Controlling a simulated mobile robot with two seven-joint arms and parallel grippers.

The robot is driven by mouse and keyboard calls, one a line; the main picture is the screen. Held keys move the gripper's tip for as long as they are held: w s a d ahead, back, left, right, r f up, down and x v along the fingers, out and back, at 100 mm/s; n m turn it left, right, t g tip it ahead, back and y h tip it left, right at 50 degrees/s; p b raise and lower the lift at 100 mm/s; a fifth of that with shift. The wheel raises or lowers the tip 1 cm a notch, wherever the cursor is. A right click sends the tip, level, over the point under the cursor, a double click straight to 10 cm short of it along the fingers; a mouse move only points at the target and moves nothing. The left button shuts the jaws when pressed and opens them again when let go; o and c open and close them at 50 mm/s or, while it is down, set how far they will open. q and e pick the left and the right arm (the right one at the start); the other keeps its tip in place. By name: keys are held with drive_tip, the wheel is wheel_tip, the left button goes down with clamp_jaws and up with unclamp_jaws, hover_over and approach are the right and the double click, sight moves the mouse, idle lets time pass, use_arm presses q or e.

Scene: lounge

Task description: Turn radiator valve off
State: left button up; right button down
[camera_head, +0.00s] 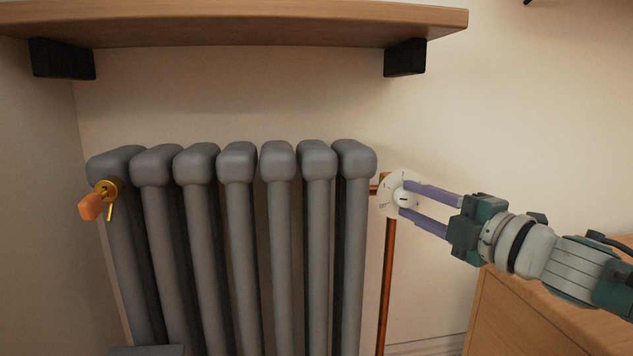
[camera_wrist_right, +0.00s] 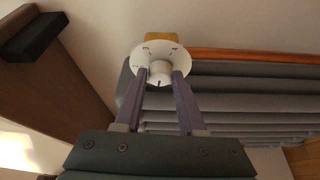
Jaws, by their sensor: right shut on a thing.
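The radiator valve (camera_head: 385,203) is a white round dial with dark marks and a raised central knob. It sits at the right side of the grey radiator (camera_head: 238,165), on a copper pipe. My right gripper (camera_head: 404,199) comes in from the right, its two purple fingers on either side of the central knob and shut on it. In the right wrist view the dial (camera_wrist_right: 146,56) shows at the fingertips, with the knob (camera_wrist_right: 160,69) between them. My left gripper is not in view.
A wooden shelf (camera_head: 240,22) on black brackets hangs above the radiator. A brass fitting with an orange tag (camera_head: 91,207) is at the radiator's left end. A copper pipe (camera_head: 387,285) runs down below the valve. A wooden cabinet (camera_head: 520,315) stands at the lower right, under my right arm.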

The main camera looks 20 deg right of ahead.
drive_tip(key=n+g+p, duration=0.1)
drive_tip(key=n+p, duration=0.1)
drive_tip(key=r+n+p, duration=0.1)
drive_tip(key=n+p, duration=0.1)
drive_tip(key=shift+g, duration=0.4)
drive_tip(key=shift+n+g+h+p, duration=0.3)
drive_tip(key=shift+n+h+p, duration=0.1)
drive_tip(key=shift+n+p, duration=0.5)
drive_tip(key=shift+f+n+h+p, duration=0.15)
drive_tip(key=shift+n+h+p, duration=0.2)
drive_tip(key=shift+p, duration=0.2)
drive_tip(key=shift+a, duration=0.1)
drive_tip(key=c, duration=0.5)
unclamp_jaws()
drive_tip(key=shift+s, duration=0.1)
